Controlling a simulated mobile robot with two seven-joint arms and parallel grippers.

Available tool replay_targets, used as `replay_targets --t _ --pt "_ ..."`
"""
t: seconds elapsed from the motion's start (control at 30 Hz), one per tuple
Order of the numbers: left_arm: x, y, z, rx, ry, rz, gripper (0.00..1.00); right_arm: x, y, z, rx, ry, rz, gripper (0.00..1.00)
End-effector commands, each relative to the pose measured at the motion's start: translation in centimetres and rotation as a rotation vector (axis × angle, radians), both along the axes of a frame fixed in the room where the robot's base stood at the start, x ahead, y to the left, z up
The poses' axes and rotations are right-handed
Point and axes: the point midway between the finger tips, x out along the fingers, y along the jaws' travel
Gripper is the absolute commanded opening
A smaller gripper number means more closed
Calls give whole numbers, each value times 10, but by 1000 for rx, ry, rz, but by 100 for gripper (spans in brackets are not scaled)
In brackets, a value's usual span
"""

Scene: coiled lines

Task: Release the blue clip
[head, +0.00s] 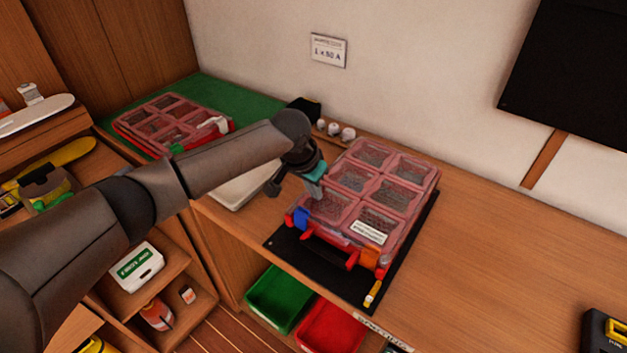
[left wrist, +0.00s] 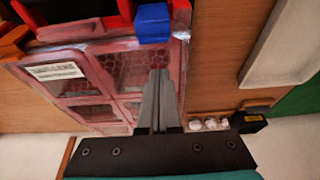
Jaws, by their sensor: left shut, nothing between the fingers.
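A red organizer case (head: 347,197) with a clear compartmented lid stands on a black mat (head: 290,250). The blue clip (head: 300,217) is at its front left corner; the orange clip (head: 369,256) is at its front right. My left gripper (head: 315,192) is over the left edge of the lid, just behind the blue clip. The fingers are shut and hold nothing. Whether they touch the clip I cannot tell. My right gripper is out of view.
A second red case (head: 172,125) lies on a green mat (head: 235,100) at the back left. A pale tray (head: 243,185) is left of the near case. Small white knobs (head: 335,129) stand behind it. Green (head: 279,297) and red (head: 331,326) bins sit below.

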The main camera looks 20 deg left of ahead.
Motion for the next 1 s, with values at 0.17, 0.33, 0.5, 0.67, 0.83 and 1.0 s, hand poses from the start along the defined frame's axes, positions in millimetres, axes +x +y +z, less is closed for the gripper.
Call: replay_targets --t 0.17,0.33,0.5,0.67,0.83,1.0 --pt "-18 8 2 2 0 1 0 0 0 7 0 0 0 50" --pt "-27 11 2 1 1 1 0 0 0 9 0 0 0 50" --pt "-30 11 2 1 1 1 0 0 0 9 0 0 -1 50" --pt "-30 11 2 1 1 1 0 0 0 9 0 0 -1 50" --pt "-30 11 2 0 -1 1 0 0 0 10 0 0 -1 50" --pt "-33 12 3 -8 -26 0 0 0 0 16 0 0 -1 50"
